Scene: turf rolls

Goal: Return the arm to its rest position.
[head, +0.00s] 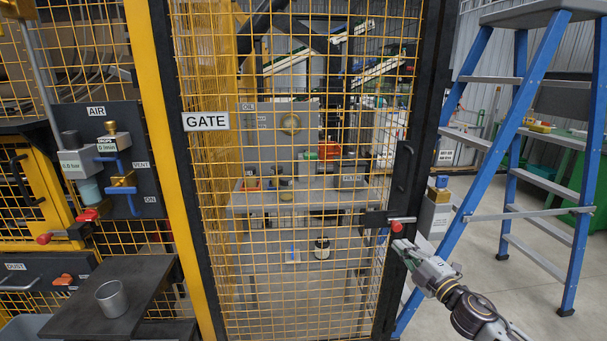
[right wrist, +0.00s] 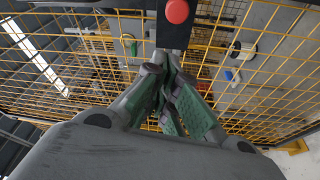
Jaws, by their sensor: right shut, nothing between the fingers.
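My right gripper (head: 401,247) reaches in from the lower right in the head view, just below the red knob (head: 397,227) of the gate latch (head: 376,219). In the right wrist view its green-padded fingers (right wrist: 168,75) are closed together with nothing between them. The red knob (right wrist: 177,11) is above the fingertips there, and a small gap shows between them. The gate (head: 290,190) is a yellow mesh panel in a dark frame and looks shut. My left gripper is not in view.
A blue stepladder (head: 484,110) stands close to my right arm. Behind the mesh is a grey bench (head: 260,199). Bare floor (head: 530,275) lies at lower right.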

